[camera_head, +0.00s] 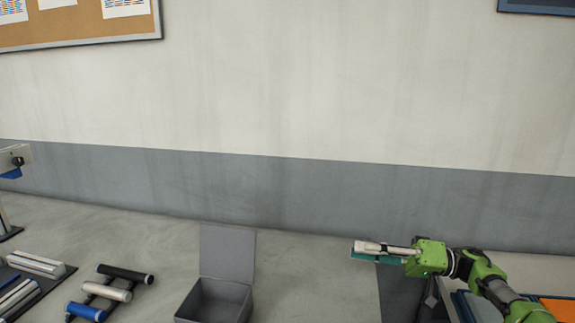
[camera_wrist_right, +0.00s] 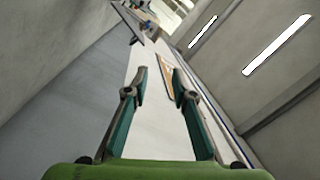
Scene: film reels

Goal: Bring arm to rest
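My right gripper (camera_head: 358,249) is raised in front of the wall at the right of the head view, its green arm coming in from the lower right. Its fingers point left in that view. In the right wrist view the two teal-padded fingers of the gripper (camera_wrist_right: 159,84) stand apart with nothing between them. My left gripper is in neither view.
An open grey box (camera_head: 215,300) with a raised lid stands on the bench (camera_head: 160,240). Left of it are a rack of rollers (camera_head: 107,292) and a dark tray (camera_head: 45,285) with light bars. Folders (camera_head: 558,309) lie beneath my right arm.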

